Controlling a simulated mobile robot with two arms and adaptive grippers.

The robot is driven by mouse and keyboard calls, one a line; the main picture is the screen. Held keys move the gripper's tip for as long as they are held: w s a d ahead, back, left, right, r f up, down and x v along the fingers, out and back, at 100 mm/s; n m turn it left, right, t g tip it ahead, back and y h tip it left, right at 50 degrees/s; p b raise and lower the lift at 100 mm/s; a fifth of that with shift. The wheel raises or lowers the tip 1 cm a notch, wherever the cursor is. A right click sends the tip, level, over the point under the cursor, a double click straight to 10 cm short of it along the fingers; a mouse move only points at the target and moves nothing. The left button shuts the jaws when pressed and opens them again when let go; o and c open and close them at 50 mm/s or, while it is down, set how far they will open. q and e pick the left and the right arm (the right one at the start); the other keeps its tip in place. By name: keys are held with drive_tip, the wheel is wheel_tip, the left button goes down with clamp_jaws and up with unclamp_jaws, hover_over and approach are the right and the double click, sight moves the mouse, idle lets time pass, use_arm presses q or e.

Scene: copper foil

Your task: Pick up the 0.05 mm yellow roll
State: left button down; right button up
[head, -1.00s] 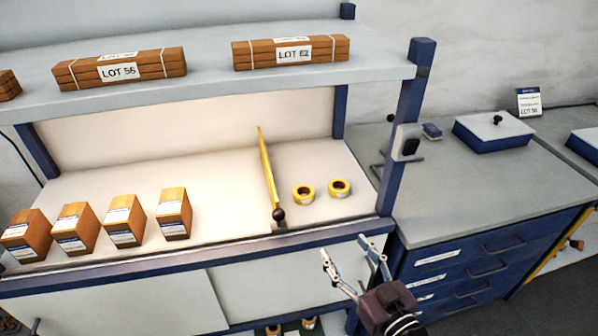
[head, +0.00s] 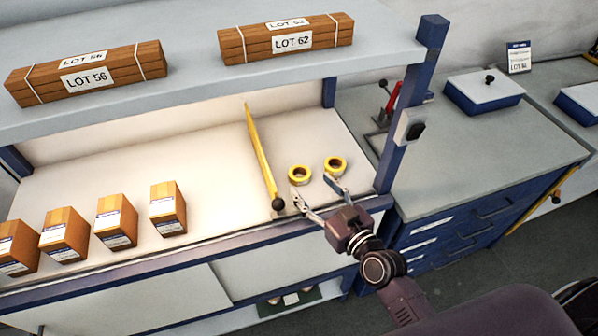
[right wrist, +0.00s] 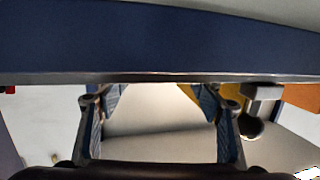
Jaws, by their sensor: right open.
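Two yellow rolls lie flat on the lit worktop, right of the yellow divider: a left roll (head: 300,174) and a right roll (head: 335,165). Their markings are too small to read, so I cannot tell which is 0.05 mm. My right gripper (head: 310,187) is open and empty, its fingertips just in front of the rolls, above the worktop's front edge. In the right wrist view, the open fingers (right wrist: 160,98) show with bare pale surface between them; no roll can be made out there. My left gripper is out of view.
The yellow divider (head: 261,155) with a black knob stands left of the rolls. Several brown boxes (head: 117,222) stand further left. A shelf (head: 190,85) hangs overhead with LOT 56 and LOT 62 stacks. A blue post (head: 408,110) stands at right; a red-handled tool (head: 392,97) is behind it.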

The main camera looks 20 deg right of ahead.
sight(305, 181)
drive_tip(key=shift+f+p+x, duration=0.2)
drive_tip(key=shift+p+x, duration=0.45)
drive_tip(key=shift+x, duration=2.1)
drive_tip(key=shift+s+a, duration=0.1)
drive_tip(key=shift+a, duration=0.05)
drive_tip(key=c, duration=1.2)
drive_tip(key=shift+r, duration=0.1)
drive_tip(key=shift+c, duration=0.2)
